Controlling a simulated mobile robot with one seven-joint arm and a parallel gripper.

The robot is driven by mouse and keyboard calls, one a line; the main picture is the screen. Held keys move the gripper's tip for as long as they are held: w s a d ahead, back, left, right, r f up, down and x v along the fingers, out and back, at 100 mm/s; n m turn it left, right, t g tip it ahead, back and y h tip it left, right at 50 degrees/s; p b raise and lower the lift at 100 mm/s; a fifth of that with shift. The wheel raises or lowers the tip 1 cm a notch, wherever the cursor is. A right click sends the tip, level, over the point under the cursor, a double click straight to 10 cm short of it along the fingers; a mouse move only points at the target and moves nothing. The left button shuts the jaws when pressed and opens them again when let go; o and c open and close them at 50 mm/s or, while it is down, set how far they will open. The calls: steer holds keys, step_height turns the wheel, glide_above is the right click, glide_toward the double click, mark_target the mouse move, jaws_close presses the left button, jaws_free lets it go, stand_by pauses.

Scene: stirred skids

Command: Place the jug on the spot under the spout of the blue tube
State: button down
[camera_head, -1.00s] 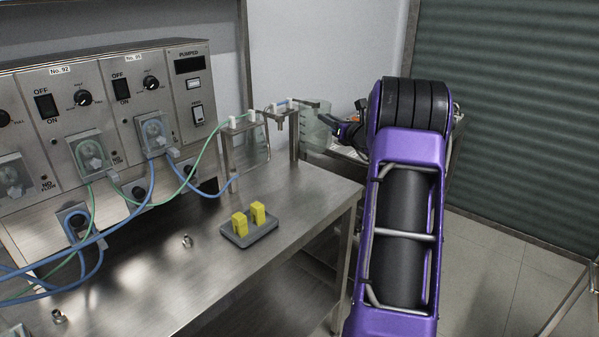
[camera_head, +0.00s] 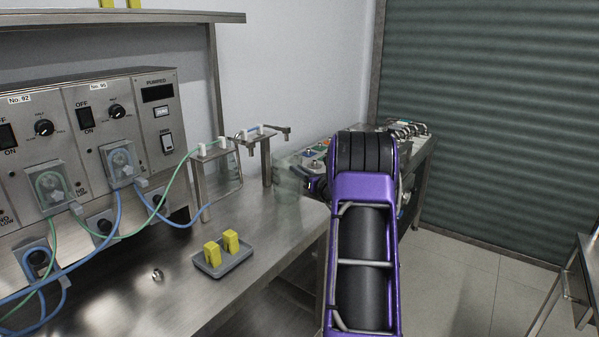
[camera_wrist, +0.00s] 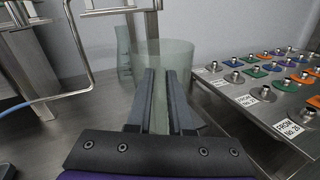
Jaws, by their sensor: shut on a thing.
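The jug is a clear, faintly green vessel. In the head view the jug (camera_head: 288,178) is at the far right end of the steel bench, just below and right of the rear tube stand. In the wrist view the jug (camera_wrist: 160,58) looks upright ahead of my fingers. My gripper (camera_wrist: 163,78) is shut on the jug's handle side. The spot under the spout is hidden, and I cannot tell whether the jug touches the bench.
A front stand (camera_head: 198,180) carries the green tube (camera_head: 180,165). A grey tray (camera_head: 224,264) with yellow blocks lies on the bench (camera_head: 262,285). A rack of coloured connectors (camera_wrist: 265,100) is right of the jug. The pump panel (camera_head: 85,140) stands at the left.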

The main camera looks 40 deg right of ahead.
steer(key=c, duration=0.8)
jaws_free()
steer(key=shift+r, duration=0.1)
steer(key=s, duration=1.2)
steer(key=shift+a, duration=0.25)
